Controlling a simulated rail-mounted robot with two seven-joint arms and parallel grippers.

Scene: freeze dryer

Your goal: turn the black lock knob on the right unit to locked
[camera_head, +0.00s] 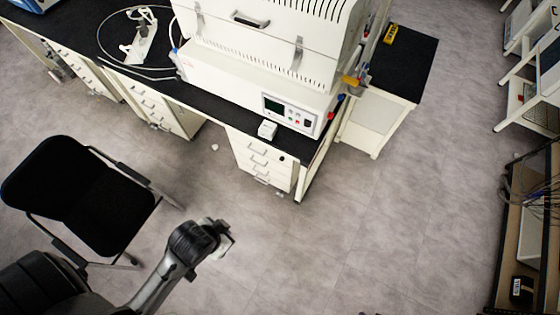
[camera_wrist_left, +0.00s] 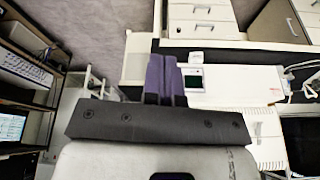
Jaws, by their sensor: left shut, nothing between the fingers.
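A white unit (camera_head: 235,78) stands on the black-topped bench, with a control panel (camera_head: 290,112) at its front right. A small dark spot (camera_head: 308,125) shows at the panel's right end; I cannot tell if it is the black lock knob. My left gripper (camera_head: 226,243) is out over the open floor, well in front of the bench and apart from the unit. In the left wrist view its dark purple fingers (camera_wrist_left: 165,78) are together and empty, and the panel's screen (camera_wrist_left: 193,81) shows beyond them. My right gripper is not in view.
A black chair (camera_head: 85,185) stands on the left, near my left arm. A small white box (camera_head: 267,129) sits on the bench edge below the unit. White drawers (camera_head: 262,162) are under the bench. Shelving (camera_head: 530,215) stands at the far right. The middle floor is clear.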

